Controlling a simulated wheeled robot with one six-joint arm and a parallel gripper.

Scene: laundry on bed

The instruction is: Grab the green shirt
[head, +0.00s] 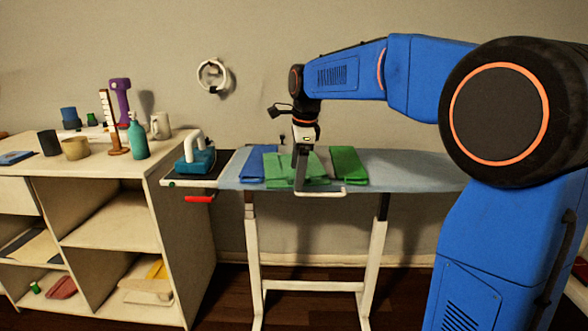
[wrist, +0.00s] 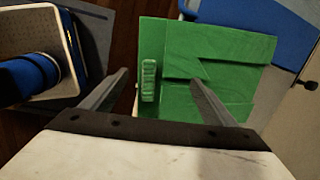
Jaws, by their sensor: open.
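A folded green cloth, likely the green shirt (head: 316,172), lies on the ironing board (head: 408,172) under my gripper (head: 301,172). A second, darker green folded cloth (head: 348,166) lies to its right. The head view does not make clear which of the two is a shirt. In the wrist view, a flat green folded cloth (wrist: 228,62) with a ribbed pale green strip fills the middle. My gripper (wrist: 159,77) is open, with its fingers apart over this cloth and nothing seen held between them. Whether the fingertips touch the cloth cannot be told.
A blue folded cloth (head: 252,164) lies left of the green one. A teal iron (head: 195,160) rests at the board's left end. The shelf unit (head: 185,215) stands further left, with a green bottle (head: 137,138) and cups on top. The board's right part is clear.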

